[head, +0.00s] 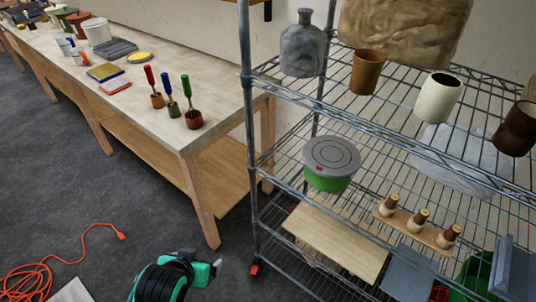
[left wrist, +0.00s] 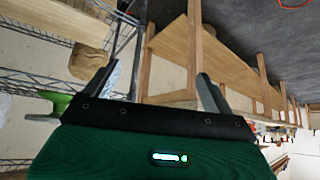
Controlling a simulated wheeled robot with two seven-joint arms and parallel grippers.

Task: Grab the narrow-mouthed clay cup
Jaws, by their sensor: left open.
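Three cups stand on the upper wire shelf in the head view: a tan-brown cup (head: 367,74), a cream cup (head: 436,99) and a dark brown cup (head: 513,131) at the right edge. I cannot tell for certain which has the narrow mouth. My left gripper (head: 205,272), teal and black, is low at the bottom of the head view, left of the rack and well below the cups. In the left wrist view its two fingers (left wrist: 158,74) are spread apart with nothing between them. The cups cannot be made out there. My right gripper is not in view.
A grey bottle (head: 303,50) and a large tan lump (head: 405,25) share the upper shelf. A green tin with a grey lid (head: 331,163) and a wooden peg holder (head: 418,226) sit lower. A workbench (head: 150,110) stands left. An orange cable (head: 45,265) lies on the floor.

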